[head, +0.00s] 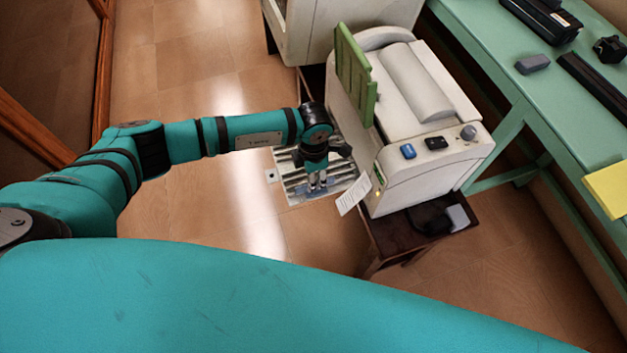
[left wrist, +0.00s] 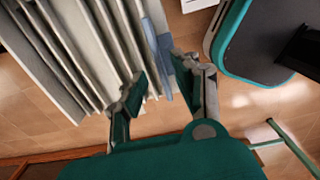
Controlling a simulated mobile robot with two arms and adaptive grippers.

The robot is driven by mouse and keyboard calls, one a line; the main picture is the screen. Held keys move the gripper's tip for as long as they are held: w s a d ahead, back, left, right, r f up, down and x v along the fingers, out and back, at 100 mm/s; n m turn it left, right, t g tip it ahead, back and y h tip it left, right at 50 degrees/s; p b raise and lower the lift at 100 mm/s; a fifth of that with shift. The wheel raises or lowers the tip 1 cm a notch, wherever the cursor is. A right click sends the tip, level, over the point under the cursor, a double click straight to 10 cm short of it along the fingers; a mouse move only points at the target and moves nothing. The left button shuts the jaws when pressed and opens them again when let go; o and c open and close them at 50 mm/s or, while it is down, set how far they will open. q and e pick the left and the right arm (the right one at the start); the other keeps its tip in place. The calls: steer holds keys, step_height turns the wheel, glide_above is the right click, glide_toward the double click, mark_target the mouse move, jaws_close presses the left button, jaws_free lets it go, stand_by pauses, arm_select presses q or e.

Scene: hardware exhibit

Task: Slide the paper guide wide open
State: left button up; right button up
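A pale ribbed paper tray (head: 290,182) sticks out from the left side of a white printer-like machine (head: 393,180). The tray's grey ribs (left wrist: 75,50) fill the upper left of the left wrist view. A blue upright strip, which looks like the paper guide (left wrist: 157,50), runs along the tray's edge. My left gripper (head: 318,184) points down over the tray. In the left wrist view the left gripper (left wrist: 158,76) is open, its fingers apart on either side of the blue guide. I cannot tell whether either finger touches it. My right gripper is not in view.
A green panel (head: 356,75) stands up from the machine's side, close to my left arm. A white sheet (head: 354,194) hangs at its front corner. The machine rests on a dark wooden stand (head: 390,243). A green table (head: 480,40) stands right. Floor left is clear.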

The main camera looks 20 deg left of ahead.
arm_select(q)
step_height(320, 180, up, 8)
steer(key=shift+r, duration=0.2)
steer(key=shift+f, duration=0.1)
stand_by(0.5)
